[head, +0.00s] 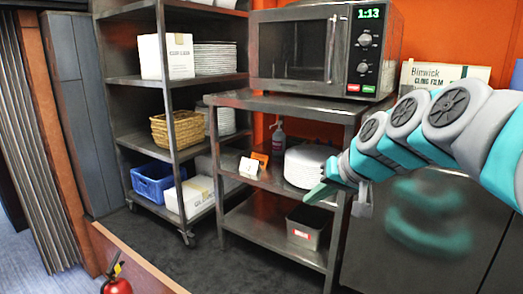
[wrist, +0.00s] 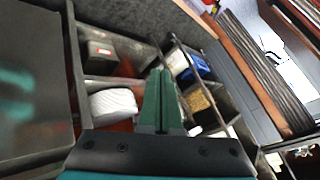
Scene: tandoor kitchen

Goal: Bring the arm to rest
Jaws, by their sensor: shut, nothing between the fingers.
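My gripper (head: 322,192) reaches in from the right in the head view, in front of the steel stand (head: 290,103) with the microwave. Its green fingers are together with nothing between them. In the wrist view the closed gripper (wrist: 161,75) points toward the stand and the shelf rack, which look tilted there. The arm is stretched out in the air, and I cannot tell its exact distance from the stand.
A microwave (head: 318,50) sits on the stand, with stacked white plates (head: 305,166) and a grey bin (head: 306,226) below. The wheeled rack (head: 125,80) stands left, holding a basket (head: 178,133) and a blue crate (head: 153,183). A fire extinguisher (head: 117,284) is at lower left. Dark carpet between is clear.

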